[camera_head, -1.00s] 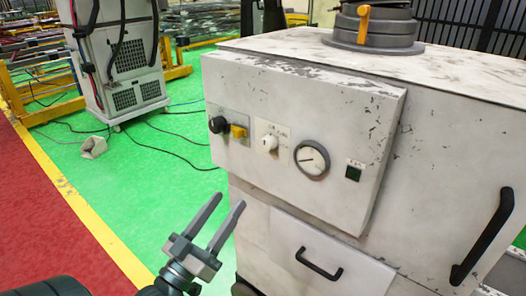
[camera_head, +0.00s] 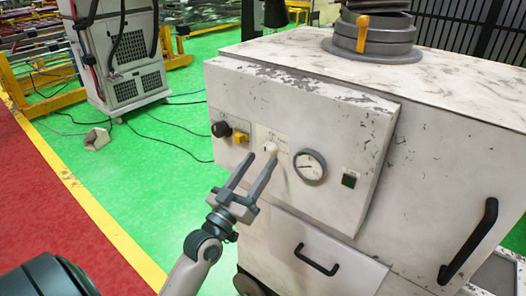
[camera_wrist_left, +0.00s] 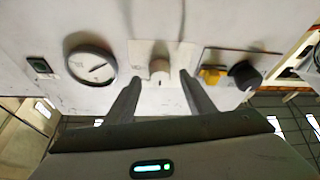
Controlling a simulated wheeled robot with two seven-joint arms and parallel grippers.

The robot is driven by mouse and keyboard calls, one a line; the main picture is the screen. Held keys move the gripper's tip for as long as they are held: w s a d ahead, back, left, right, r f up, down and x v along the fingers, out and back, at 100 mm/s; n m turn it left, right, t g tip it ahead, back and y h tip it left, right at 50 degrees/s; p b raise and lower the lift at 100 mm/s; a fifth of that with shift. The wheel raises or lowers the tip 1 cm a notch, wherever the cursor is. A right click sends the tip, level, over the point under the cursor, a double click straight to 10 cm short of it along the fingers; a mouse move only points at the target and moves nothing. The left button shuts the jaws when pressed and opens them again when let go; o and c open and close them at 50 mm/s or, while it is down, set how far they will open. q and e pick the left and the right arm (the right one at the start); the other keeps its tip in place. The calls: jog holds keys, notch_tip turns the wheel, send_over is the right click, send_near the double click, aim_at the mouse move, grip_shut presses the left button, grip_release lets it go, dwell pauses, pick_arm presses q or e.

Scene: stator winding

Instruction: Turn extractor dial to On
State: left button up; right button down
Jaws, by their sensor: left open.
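The extractor is a worn white metal cabinet (camera_head: 440,140) with a sloped control panel. In the left wrist view the dial (camera_wrist_left: 160,70) lies between my finger tips, with space on both sides. My left gripper (camera_head: 259,160) is open and empty, its tips just in front of the dial. Whether the fingers touch the panel I cannot tell. The dial's setting is too small to read. My right gripper is out of view.
A black knob (camera_head: 221,129) and a yellow switch (camera_head: 240,137) are left of the dial. The gauge (camera_head: 310,166) and a dark green indicator (camera_head: 349,180) are to the right. A drawer handle (camera_head: 317,260) sticks out below. Green floor (camera_head: 140,180) is open at left.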

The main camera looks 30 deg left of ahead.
aim_at(268, 149)
pick_arm(q)
jog(key=shift+p+x, duration=0.4)
jog(key=shift+x, duration=1)
jog(key=c, duration=1.1)
jog(key=shift+o, duration=0.2)
